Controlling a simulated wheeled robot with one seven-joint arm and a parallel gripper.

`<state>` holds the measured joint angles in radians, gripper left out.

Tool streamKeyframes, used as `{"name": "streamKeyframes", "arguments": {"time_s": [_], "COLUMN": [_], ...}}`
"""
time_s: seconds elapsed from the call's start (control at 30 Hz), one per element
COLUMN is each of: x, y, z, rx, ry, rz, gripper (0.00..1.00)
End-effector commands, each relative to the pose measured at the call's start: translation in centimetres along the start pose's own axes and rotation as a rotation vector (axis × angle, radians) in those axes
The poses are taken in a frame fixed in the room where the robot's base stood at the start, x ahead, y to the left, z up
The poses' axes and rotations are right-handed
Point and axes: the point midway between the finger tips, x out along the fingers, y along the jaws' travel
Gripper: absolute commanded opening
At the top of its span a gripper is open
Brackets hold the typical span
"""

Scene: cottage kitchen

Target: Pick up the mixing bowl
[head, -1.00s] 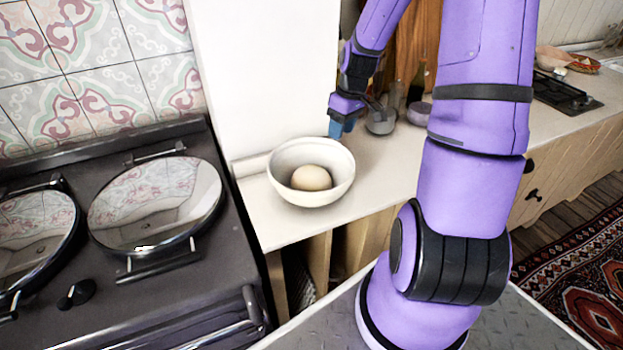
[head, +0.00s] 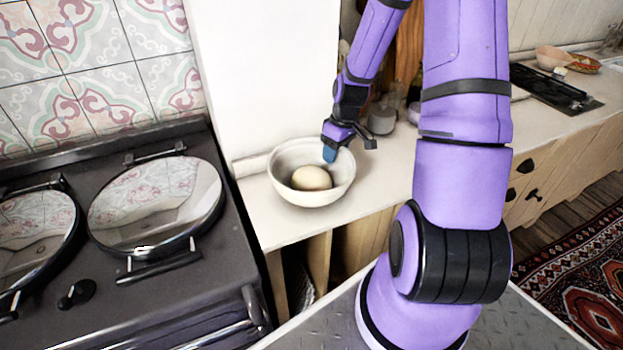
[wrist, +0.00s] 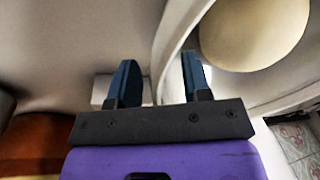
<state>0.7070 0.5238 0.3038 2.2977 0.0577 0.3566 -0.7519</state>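The mixing bowl (head: 283,178) is cream-white and stands upright on the counter beside the stove, with a round beige egg-like object (head: 311,178) in it. My gripper (head: 348,149) is at the bowl's back right rim, pointing down. One blue fingertip shows over the inside of the bowl. In the wrist view my gripper (wrist: 160,80) has its two blue fingers apart. The bowl's wall (wrist: 172,40) runs between them, one finger on the outer side and one on the inner side. I cannot tell whether either finger touches the bowl.
A dark stove (head: 180,270) with round shiny lids adjoins the counter (head: 255,215) on the left. A white wall (head: 260,70) rises behind the bowl. A small grey pot (head: 381,119) stands just behind my gripper. The counter in front of the bowl is clear.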

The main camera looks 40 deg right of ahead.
Motion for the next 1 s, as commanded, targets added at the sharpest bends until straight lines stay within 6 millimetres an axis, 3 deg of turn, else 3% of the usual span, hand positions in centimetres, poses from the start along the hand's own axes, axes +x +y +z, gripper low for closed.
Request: {"name": "streamKeyframes", "arguments": {"time_s": [0.03, 0.17, 0.2, 1.0], "x": [-0.01, -0.02, -0.02, -0.04], "y": [0.0, 0.0, 0.01, 0.05], "z": [0.0, 0.0, 0.0, -0.02], "rx": [0.0, 0.0, 0.0, 0.001], "ry": [0.0, 0.0, 0.0, 0.001], "rz": [0.0, 0.0, 0.0, 0.001], "gripper": [0.32, 0.03, 0.0, 0.0]}}
